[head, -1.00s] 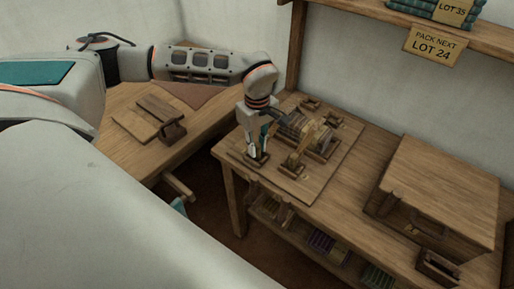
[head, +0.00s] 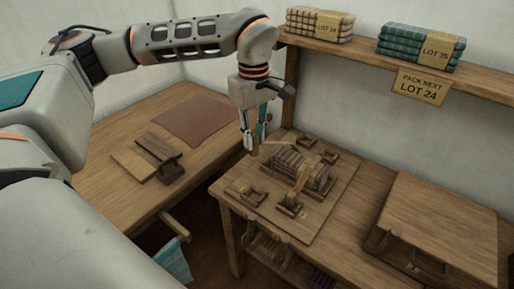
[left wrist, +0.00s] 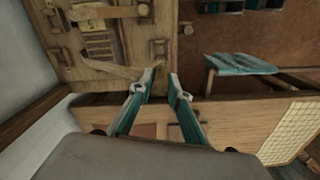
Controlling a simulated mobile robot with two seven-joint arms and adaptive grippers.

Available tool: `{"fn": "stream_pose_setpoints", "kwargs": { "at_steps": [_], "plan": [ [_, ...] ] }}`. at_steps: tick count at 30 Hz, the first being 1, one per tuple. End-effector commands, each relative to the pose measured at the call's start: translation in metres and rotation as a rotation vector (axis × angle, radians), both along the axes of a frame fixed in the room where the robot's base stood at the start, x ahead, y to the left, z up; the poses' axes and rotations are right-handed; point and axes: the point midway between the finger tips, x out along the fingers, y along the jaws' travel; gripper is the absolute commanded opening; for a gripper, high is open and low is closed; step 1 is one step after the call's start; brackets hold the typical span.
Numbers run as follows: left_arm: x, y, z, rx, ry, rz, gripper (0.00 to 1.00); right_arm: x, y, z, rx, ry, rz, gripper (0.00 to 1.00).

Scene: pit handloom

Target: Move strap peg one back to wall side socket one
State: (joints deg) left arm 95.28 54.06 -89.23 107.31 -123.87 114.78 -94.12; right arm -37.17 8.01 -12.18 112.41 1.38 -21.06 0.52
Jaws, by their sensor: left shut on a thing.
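A pale strap (head: 284,140) runs from near the fingertips toward a striped bundle (head: 291,165) on the board. The near left socket (head: 252,195) looks empty. A second strap (head: 301,179) comes down over the bundle to the near right socket (head: 290,206). Two far sockets (head: 304,139) (head: 329,156) lie on the wall side. The left wrist view shows the fingertips (left wrist: 161,81) beside a strap (left wrist: 98,67). My right gripper is not in view.
A wooden chest (head: 440,209) stands right of the board. A shelf (head: 375,62) with cloth stacks and a lot sign (head: 420,87) overhangs the back. The left table holds wooden blocks (head: 159,146) and a brown mat (head: 197,121).

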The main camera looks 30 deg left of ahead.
Motion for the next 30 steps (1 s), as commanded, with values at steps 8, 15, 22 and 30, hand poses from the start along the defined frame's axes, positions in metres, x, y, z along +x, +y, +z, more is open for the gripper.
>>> {"fn": "stream_pose_setpoints", "kwargs": {
  "at_steps": [8, 15, 22, 30],
  "plan": [
    [-0.001, -0.001, 0.01, 0.0, 0.002, -0.006, 0.03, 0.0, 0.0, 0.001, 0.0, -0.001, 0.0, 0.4],
    [-0.007, -0.016, -0.009, 0.007, 0.002, -0.276, 0.03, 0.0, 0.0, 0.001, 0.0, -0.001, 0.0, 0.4],
    [-0.022, -0.044, -0.041, 0.009, 0.005, -0.779, 0.03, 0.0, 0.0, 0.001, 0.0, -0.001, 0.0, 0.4],
    [-0.036, -0.066, -0.063, 0.001, 0.002, -1.169, 0.03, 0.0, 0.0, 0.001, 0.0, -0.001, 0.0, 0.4]
  ]
}}
